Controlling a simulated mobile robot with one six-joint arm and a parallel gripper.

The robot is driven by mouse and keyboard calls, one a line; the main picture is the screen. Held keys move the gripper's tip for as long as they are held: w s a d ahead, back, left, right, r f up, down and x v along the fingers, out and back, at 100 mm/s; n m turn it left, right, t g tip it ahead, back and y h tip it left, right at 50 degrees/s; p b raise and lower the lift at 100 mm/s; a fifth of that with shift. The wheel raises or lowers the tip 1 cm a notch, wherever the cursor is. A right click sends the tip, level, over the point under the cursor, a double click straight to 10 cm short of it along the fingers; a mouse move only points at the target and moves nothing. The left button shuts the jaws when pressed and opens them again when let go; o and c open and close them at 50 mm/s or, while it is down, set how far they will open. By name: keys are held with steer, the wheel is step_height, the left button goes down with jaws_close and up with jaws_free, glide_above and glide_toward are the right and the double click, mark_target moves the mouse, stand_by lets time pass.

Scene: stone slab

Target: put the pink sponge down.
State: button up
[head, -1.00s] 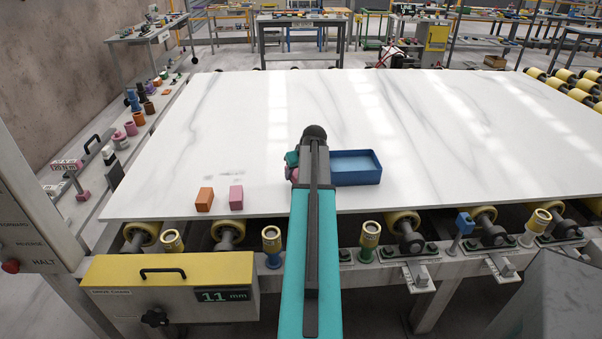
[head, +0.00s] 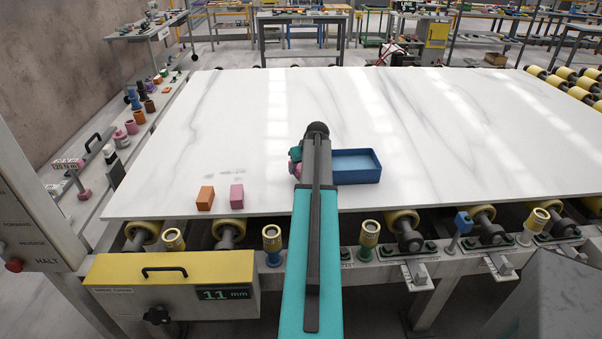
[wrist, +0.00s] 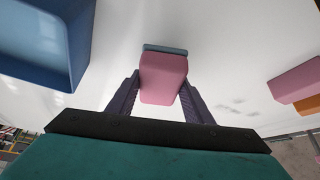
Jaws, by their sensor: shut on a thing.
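The pink sponge (wrist: 164,77) is held between the two dark fingers of my gripper (wrist: 160,88) in the wrist view. It has a grey-blue layer along its far edge. In the head view, a pink part of the sponge (head: 297,171) shows just left of my arm, which hides most of it and the fingers. It is over the white marble slab (head: 230,110), left of the blue tray. I cannot tell whether it touches the slab.
An open blue tray (head: 362,178) stands just right of my gripper; it also shows in the wrist view (wrist: 45,45). An orange block (head: 205,198) and a pink block (head: 237,197) sit near the slab's front edge at left. The slab beyond is clear.

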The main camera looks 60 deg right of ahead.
steer(key=shift+f+p, duration=0.5)
steer(key=shift+f, duration=0.95)
steer(key=shift+f, duration=0.25)
steer(key=o, duration=1.1)
steer(key=shift+a, duration=0.1)
steer(key=shift+r, duration=0.15)
steer(key=shift+r, duration=0.15)
steer(key=b+v, duration=0.2)
steer(key=v, duration=1)
steer(key=shift+s, duration=0.1)
